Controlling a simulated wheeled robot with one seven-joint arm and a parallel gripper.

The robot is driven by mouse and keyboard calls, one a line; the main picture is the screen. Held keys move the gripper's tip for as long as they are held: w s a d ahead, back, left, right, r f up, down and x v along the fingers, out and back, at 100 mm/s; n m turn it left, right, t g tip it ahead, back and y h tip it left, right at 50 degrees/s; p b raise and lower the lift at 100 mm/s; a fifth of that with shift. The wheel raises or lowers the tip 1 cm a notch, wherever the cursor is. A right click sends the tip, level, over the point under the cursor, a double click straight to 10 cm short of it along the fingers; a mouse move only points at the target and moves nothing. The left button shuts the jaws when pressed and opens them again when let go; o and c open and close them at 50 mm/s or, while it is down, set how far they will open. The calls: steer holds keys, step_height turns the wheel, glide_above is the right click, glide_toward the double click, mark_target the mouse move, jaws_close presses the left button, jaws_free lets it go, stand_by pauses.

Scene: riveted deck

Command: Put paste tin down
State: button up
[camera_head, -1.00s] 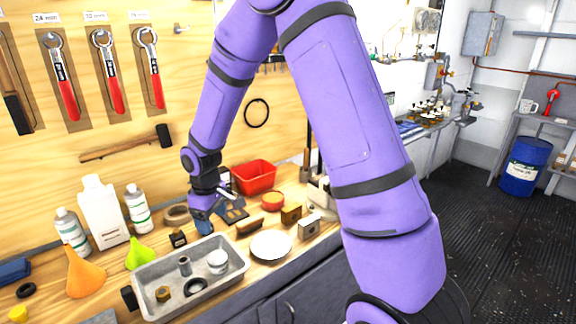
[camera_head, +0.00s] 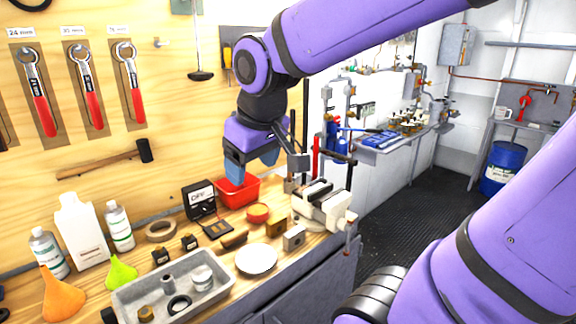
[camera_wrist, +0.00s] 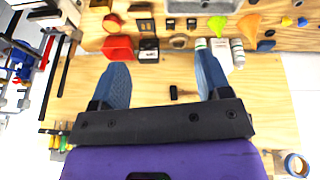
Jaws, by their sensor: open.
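My gripper (camera_head: 252,171) is open and raised in front of the pegboard, above the red bin (camera_head: 238,191). In the wrist view nothing is between its two blue fingers (camera_wrist: 163,64). A round orange-red tin (camera_head: 257,212) stands on the bench in front of the red bin. No label can be read, so I cannot tell for sure which of them is the paste tin. My gripper touches neither.
The tray also holds a dark ring, a short metal cylinder and a brass nut. A white dish (camera_head: 257,260), small blocks and a vise (camera_head: 322,205) stand to its right. Bottles (camera_head: 80,232) and funnels (camera_head: 62,296) stand left. A hammer (camera_head: 105,160) hangs behind.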

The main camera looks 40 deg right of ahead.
steer(key=s+r+m+t, duration=0.1)
steer(key=s+r, duration=0.1)
steer(key=s, duration=0.6)
steer(key=shift+s+d, duration=0.25)
steer(key=shift+d, duration=0.1)
stand_by(0.7)
